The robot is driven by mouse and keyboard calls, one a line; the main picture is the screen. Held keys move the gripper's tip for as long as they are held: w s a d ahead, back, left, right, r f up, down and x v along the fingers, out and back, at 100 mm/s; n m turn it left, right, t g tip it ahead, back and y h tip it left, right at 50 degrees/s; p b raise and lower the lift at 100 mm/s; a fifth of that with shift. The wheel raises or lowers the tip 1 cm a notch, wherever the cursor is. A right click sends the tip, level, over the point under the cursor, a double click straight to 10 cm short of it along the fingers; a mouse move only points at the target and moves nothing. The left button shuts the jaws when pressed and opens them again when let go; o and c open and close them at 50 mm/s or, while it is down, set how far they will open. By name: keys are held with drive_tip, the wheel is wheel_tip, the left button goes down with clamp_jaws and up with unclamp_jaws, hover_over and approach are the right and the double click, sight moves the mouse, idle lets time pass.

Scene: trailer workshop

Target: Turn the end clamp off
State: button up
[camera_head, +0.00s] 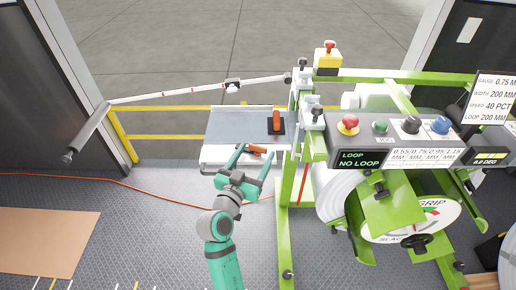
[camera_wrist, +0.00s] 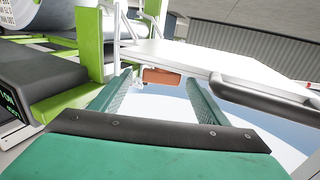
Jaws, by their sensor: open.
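Two orange-handled parts show at the small table (camera_head: 225,127). One orange handle (camera_head: 277,120) stands on a dark plate on the tabletop. The other orange handle (camera_head: 258,149) lies sideways at the table's near edge; I cannot tell which belongs to the end clamp. My gripper (camera_head: 254,153) is open at that near edge, its fingertips around the sideways handle in the picture. In the wrist view an orange block (camera_wrist: 161,76) shows between the open fingers of my gripper (camera_wrist: 158,80), beyond them and apparently untouched. Its mount is mostly hidden.
A green-framed machine with a control panel (camera_head: 395,140) stands close on the right, its panel reading "NO LOOP". An orange cable (camera_head: 105,180) lies on the floor near a cardboard sheet (camera_head: 45,240).

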sight(258, 150)
drive_tip(key=shift+x, duration=1.65)
drive_tip(key=shift+a, duration=0.15)
drive_tip(key=c, duration=1.1)
drive_tip(key=shift+o, duration=0.3)
drive_tip(key=shift+w+f+y, duration=0.1)
drive_tip(key=shift+y, duration=0.2)
drive_tip(key=shift+n+t+y, duration=0.4)
drive_tip(key=shift+n+y, duration=0.5)
drive_tip(key=shift+y, duration=0.2)
drive_tip(key=shift+n+y, duration=0.7)
drive_tip(key=shift+y, duration=0.4)
drive_tip(key=shift+n+t+y, duration=0.3)
drive_tip(key=shift+n+y, duration=0.3)
drive_tip(key=shift+y, duration=0.5)
